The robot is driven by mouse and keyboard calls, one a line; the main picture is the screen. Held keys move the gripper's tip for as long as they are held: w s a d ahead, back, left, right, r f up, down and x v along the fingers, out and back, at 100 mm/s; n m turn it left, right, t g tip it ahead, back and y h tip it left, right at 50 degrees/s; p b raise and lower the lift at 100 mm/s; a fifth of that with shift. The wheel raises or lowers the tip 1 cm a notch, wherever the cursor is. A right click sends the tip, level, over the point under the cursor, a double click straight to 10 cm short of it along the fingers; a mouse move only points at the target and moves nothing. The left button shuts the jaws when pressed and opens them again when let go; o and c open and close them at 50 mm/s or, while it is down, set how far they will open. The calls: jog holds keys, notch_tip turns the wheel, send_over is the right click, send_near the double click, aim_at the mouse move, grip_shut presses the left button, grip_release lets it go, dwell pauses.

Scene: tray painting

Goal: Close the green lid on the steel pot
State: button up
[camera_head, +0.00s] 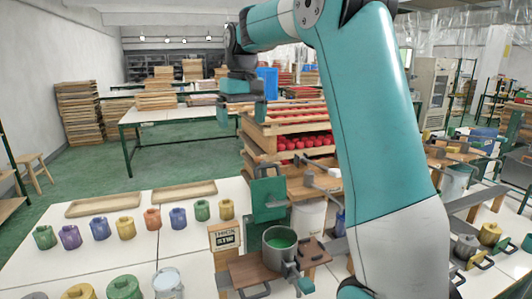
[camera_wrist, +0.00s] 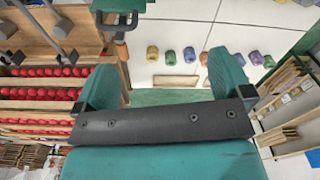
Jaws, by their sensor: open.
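The steel pot (camera_head: 280,258) stands on a brown wooden board at the lower middle of the head view, with green paint showing inside. The green lid (camera_head: 268,193) stands raised, roughly upright, behind the pot's mouth, so the pot is open. My gripper (camera_head: 241,112) is well above and slightly left of the lid in the head view, apart from it. Its two fingers are spread, with nothing between them; they also show in the wrist view (camera_wrist: 166,82).
Several coloured paint jars (camera_head: 125,228) line the white table on the left, with wooden trays (camera_head: 185,192) behind them. A wooden sign block (camera_head: 224,236) stands left of the pot. A rack of red items (camera_head: 300,145) rises behind the lid.

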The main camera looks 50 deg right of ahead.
jog(key=d+r+m, duration=0.2)
jog(key=d+r, duration=0.1)
jog(key=d, duration=0.6)
jog(key=p, duration=0.3)
send_near(266, 165)
jog(key=shift+m, duration=0.3)
jog(key=f, duration=0.8)
jog(key=shift+w+d+f, duration=0.15)
jog(key=shift+w+f, duration=0.05)
jog(key=shift+f, duration=0.2)
